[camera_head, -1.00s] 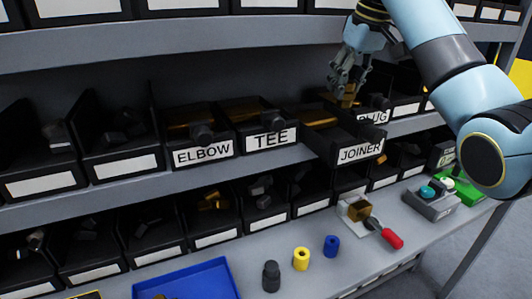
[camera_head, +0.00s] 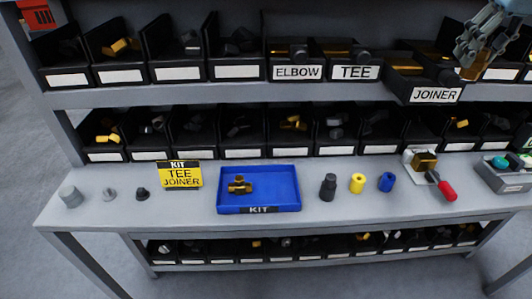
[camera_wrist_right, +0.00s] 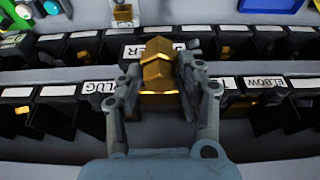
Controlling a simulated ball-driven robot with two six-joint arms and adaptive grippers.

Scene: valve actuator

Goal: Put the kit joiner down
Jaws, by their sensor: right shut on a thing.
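My right gripper (camera_head: 472,54) is at the upper right of the head view, just above and beside the JOINER bin (camera_head: 437,95). It is shut on a brass, hex-sided joiner (camera_head: 472,71). In the right wrist view the joiner (camera_wrist_right: 157,68) sits between the two fingers (camera_wrist_right: 158,78), held above the shelf bins. The blue KIT tray (camera_head: 283,188) lies on the worktop at the middle of the head view with a brass tee fitting (camera_head: 240,185) in its left part. My left gripper is not in view.
A yellow KIT card (camera_head: 181,175) reading TEE JOINER stands left of the tray. Black (camera_head: 328,187), yellow (camera_head: 357,183) and blue (camera_head: 386,181) cylinders stand right of it, then a red-handled tool (camera_head: 446,189). Shelves of bins rise behind. The tray's right part is bare.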

